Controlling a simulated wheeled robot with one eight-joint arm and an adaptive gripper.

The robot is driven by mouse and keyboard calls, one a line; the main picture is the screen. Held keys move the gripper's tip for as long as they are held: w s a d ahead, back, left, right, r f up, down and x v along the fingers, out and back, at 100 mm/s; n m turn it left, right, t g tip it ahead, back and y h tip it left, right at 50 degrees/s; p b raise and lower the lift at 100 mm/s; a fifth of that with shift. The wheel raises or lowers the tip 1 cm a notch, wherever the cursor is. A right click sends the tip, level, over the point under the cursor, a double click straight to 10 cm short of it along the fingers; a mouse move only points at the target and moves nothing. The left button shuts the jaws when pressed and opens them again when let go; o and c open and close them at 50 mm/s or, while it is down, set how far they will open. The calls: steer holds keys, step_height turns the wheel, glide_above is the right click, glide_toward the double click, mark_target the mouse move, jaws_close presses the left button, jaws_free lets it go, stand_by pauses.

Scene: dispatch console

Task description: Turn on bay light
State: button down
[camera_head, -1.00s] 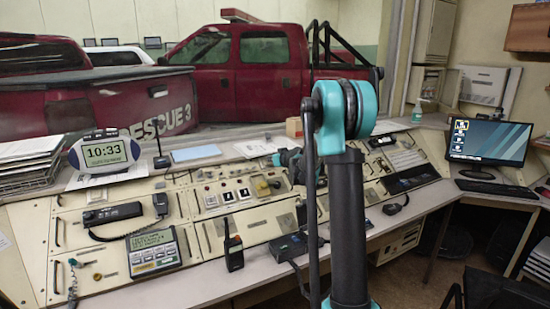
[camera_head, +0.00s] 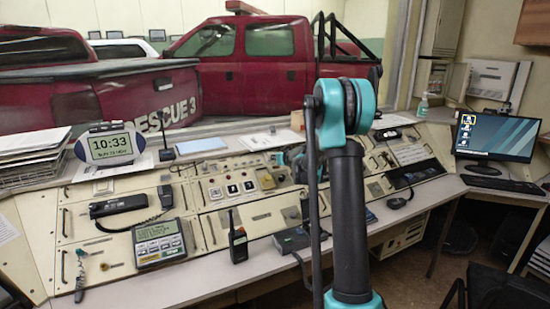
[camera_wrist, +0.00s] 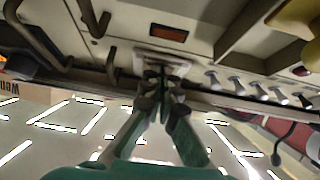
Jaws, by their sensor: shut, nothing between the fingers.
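My gripper (camera_wrist: 163,78) is shut and empty in the wrist view. Its fingertips are at a small pale plate (camera_wrist: 163,62) on the console panel; I cannot tell whether they touch it. The fingers cover part of the plate, so any switch on it is hidden. An amber rectangular window (camera_wrist: 169,32) is in the panel beside the plate. In the head view the gripper is mostly hidden behind my arm, over the middle of the console (camera_head: 205,222). No readable label shows which control is the bay light.
A row of metal toggle levers (camera_wrist: 255,88) lies right of my fingers, and dark bar handles (camera_wrist: 95,18) lie left. A handheld radio (camera_head: 238,243) and a phone console (camera_head: 158,243) stand on the front. A monitor (camera_head: 495,138) is at the right; red trucks (camera_head: 240,65) are behind.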

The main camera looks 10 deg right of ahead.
steer(key=shift+r, duration=0.15)
steer(key=shift+r, duration=0.65)
steer(key=shift+s+r, duration=0.15)
steer(key=shift+r, duration=0.1)
steer(key=v, duration=1.2)
steer(key=shift+s+d+f, duration=0.2)
steer(key=shift+s, duration=0.25)
